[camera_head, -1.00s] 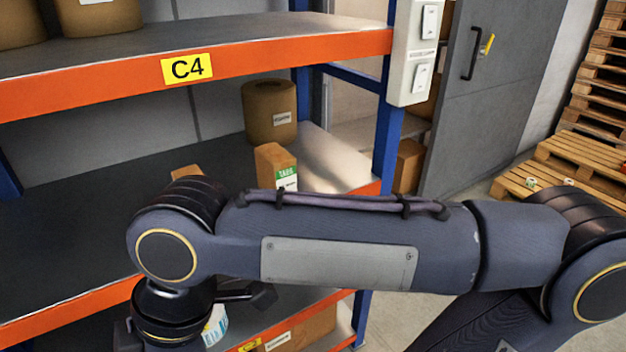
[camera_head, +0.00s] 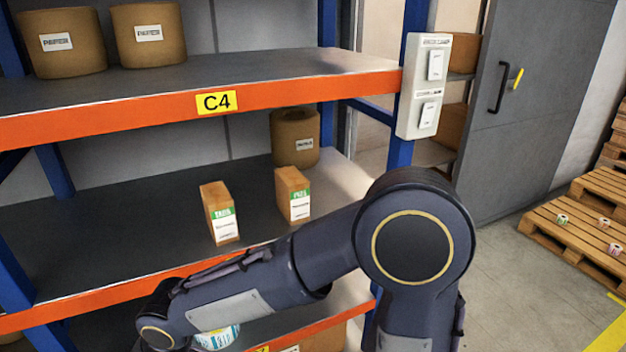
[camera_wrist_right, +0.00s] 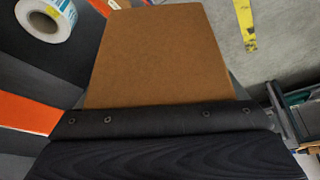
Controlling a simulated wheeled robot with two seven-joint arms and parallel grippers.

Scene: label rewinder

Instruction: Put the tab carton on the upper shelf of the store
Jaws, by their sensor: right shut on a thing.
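My right gripper (camera_wrist_right: 160,120) is shut on a plain brown carton (camera_wrist_right: 160,55) in the right wrist view. No label shows on its visible face, so I cannot read which carton it is. In the head view the right gripper and this carton are out of sight; the arm reaches low, to the left, in front of the rack. The upper shelf (camera_head: 255,72) has an orange front beam marked C4. On the shelf below stand two brown cartons with green and white labels, a left one (camera_head: 220,212) reading TABS and a right one (camera_head: 292,194). My left gripper is not in view.
Two brown drums (camera_head: 58,43) (camera_head: 148,35) stand on the upper shelf's left; its right part is clear. Another drum (camera_head: 295,138) stands behind the cartons. A white roll (camera_wrist_right: 45,18) is near the held carton.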

